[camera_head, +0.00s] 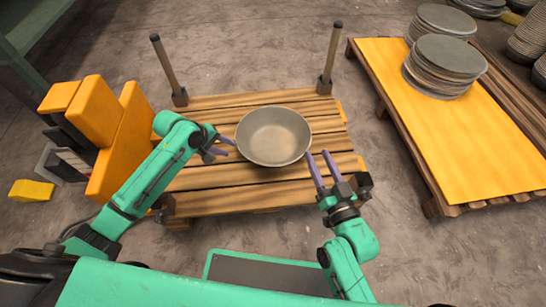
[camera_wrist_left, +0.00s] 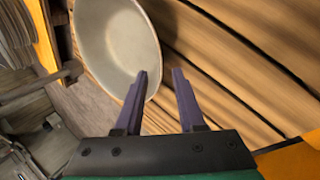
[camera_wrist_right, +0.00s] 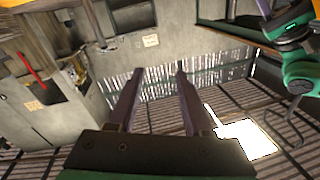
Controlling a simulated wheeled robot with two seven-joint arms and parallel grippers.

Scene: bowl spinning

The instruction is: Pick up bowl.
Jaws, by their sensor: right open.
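The grey metal bowl (camera_head: 273,137) stands upright and empty on the wooden pallet table. My left gripper (camera_head: 228,146) is at the bowl's left side, its fingers pointing toward the rim. In the left wrist view the fingers (camera_wrist_left: 160,72) are apart, with the bowl (camera_wrist_left: 115,40) just beyond them and one fingertip overlapping its rim; I cannot tell whether it touches. My right gripper (camera_head: 320,163) is open and empty beside the bowl's lower right, fingers pointing up. In the right wrist view its fingers (camera_wrist_right: 158,75) are spread, with no bowl between them.
The wooden pallet table (camera_head: 220,202) has two upright posts (camera_head: 168,68) at its far corners. A yellow-topped pallet (camera_head: 455,145) with stacked metal plates (camera_head: 445,64) stands at right. Orange blocks (camera_head: 118,140) stand at left, near my left arm. The slats around the bowl are clear.

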